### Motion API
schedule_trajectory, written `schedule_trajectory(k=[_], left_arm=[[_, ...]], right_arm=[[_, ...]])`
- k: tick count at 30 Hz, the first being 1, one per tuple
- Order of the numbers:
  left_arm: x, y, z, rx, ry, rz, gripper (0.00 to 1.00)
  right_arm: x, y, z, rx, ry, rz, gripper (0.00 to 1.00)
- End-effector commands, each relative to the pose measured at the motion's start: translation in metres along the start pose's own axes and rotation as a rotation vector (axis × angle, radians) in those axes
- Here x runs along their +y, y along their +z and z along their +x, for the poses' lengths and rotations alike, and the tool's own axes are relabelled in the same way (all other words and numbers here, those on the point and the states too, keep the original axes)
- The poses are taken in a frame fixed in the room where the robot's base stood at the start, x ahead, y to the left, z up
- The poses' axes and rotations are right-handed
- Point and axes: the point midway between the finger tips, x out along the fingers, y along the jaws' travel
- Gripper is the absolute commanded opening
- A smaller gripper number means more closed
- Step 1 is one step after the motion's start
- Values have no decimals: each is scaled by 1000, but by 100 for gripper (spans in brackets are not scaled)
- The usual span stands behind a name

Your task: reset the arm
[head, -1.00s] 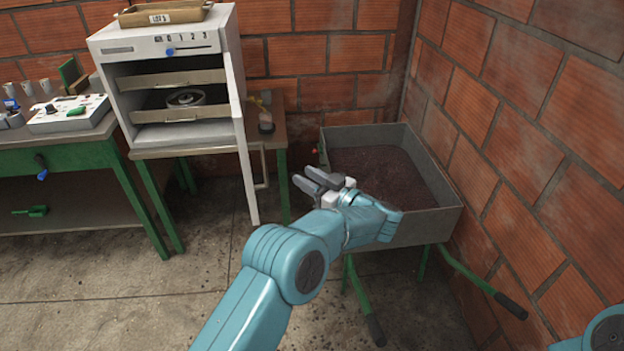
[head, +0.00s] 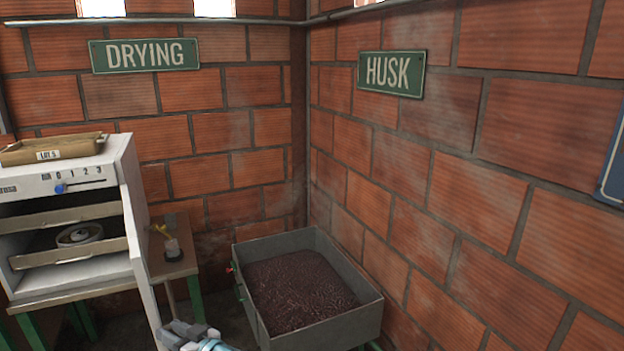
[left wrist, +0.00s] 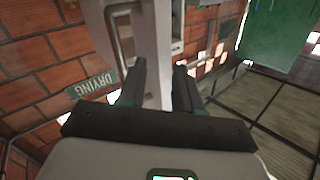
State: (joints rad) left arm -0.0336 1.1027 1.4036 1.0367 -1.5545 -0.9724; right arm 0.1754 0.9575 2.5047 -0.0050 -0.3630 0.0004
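My left gripper (head: 188,332) shows at the bottom edge of the head view, in front of the foot of the white cabinet's open door. Most of its arm is below the picture. In the left wrist view its two dark fingers (left wrist: 159,78) stand apart with nothing held between them. A white upright part of the cabinet shows behind the gap, and I cannot tell its distance. My right gripper is in neither view.
A grey bin (head: 362,318) of dark husk stands in the corner. The white cabinet (head: 120,170) has its door open, with a wooden tray (head: 52,148) on top. A small table (head: 180,262) stands between them. Brick walls carry DRYING (head: 144,54) and HUSK (head: 391,73) signs.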

Motion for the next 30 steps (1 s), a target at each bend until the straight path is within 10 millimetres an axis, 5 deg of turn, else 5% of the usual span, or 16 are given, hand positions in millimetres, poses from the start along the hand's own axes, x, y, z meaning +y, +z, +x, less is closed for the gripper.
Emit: schedule_trajectory(k=[2, 5, 9, 13, 18, 21, 24, 30], left_arm=[[-1, 35, 2, -38, 151, 67, 34], [1, 97, -21, -158, 413, 133, 34], [-15, 183, -100, -448, 772, 189, 34], [-52, 237, -189, -749, 1006, 234, 34], [-114, 271, -290, -1112, 1186, 311, 34], [-144, 279, -326, -1280, 1220, 347, 34], [-159, 282, -343, -1409, 1197, 349, 34], [-161, 282, -344, -1452, 1154, 320, 34]], right_arm=[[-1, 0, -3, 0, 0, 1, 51], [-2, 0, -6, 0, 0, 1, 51], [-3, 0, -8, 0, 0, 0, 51], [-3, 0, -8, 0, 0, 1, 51], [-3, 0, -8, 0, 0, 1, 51], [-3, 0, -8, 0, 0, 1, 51], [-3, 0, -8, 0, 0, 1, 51], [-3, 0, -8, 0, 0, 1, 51]])
